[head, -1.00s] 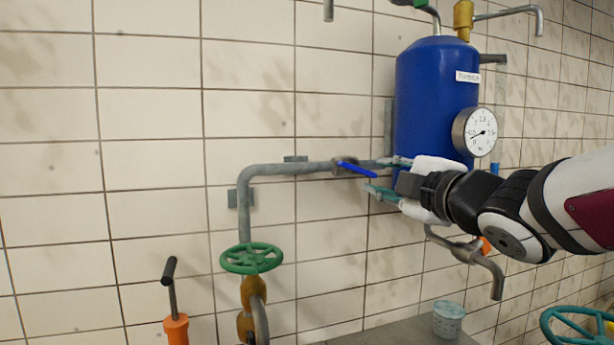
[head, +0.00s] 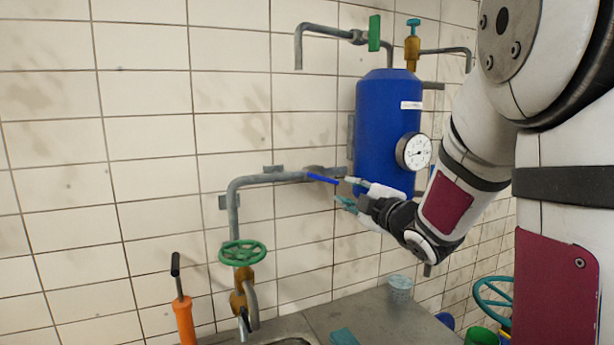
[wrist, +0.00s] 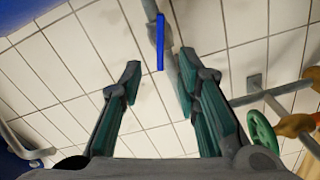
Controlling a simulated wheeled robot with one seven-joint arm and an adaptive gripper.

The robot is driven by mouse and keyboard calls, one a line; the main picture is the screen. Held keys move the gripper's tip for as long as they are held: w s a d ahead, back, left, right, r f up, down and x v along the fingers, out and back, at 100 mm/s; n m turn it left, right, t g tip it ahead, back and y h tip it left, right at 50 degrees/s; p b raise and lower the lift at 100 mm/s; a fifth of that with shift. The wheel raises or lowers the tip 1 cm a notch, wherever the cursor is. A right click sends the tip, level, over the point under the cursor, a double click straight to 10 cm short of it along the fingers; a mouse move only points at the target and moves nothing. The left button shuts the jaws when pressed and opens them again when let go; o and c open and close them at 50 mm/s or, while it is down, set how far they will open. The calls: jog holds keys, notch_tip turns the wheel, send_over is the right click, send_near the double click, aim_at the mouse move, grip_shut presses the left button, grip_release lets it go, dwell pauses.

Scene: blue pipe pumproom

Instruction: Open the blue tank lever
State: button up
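The blue lever (head: 322,178) sits on the grey pipe just left of the blue tank (head: 383,130). It slants slightly down to the right in the head view. My gripper (head: 346,190) is close to the lever's right end, on the near side of the pipe. In the wrist view my gripper (wrist: 159,72) is open, with its teal fingers apart and nothing between the tips. The lever (wrist: 160,44) shows just beyond the tips, lying within the gap and closer to the right finger. No contact is visible.
A round gauge (head: 413,151) is on the tank's right side. A green wheel valve (head: 243,253) is lower left, with an orange-bodied tool (head: 184,318) beside it. A green-handled valve (head: 374,33) is above. A cup (head: 400,288) stands on the grey counter (head: 345,315).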

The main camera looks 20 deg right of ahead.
aim_at(327, 180)
jog(key=w+p, duration=0.1)
jog(key=w, duration=1.1)
jog(key=shift+w, duration=0.35)
grip_shut()
